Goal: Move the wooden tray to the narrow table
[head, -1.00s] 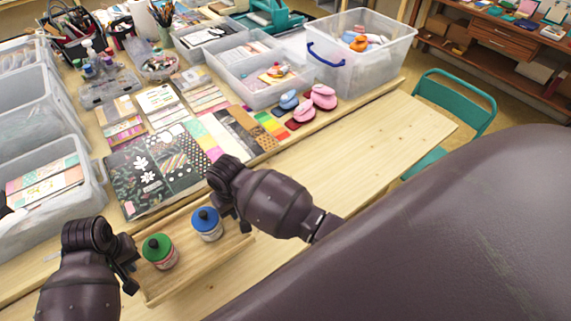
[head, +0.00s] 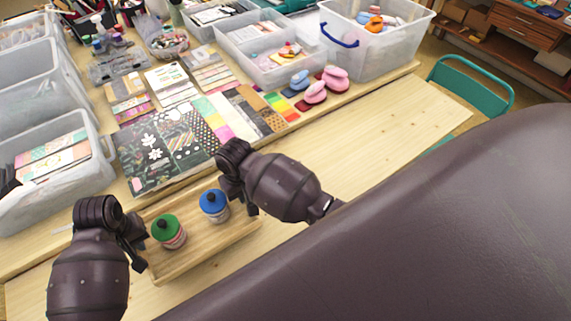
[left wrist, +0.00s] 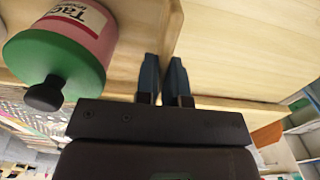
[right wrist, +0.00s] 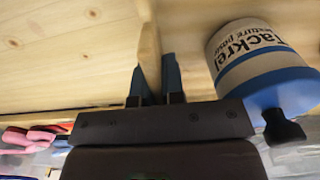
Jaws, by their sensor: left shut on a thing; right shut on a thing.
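The wooden tray (head: 205,262) is a light, shallow tray with low rims, above or on the narrow table (head: 375,140), the pale plank top at the front. I cannot tell whether it touches the wood below. A green-capped bottle (head: 168,232) and a blue-capped bottle (head: 214,206) stand upright in it. My left gripper (head: 138,256) is shut on the tray's left end wall, which shows between the fingers in the left wrist view (left wrist: 163,78). My right gripper (head: 247,203) is shut on the right end wall; its fingers show in the right wrist view (right wrist: 154,82).
A teal chair (head: 470,80) stands at the right. The narrow table's right part is bare.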

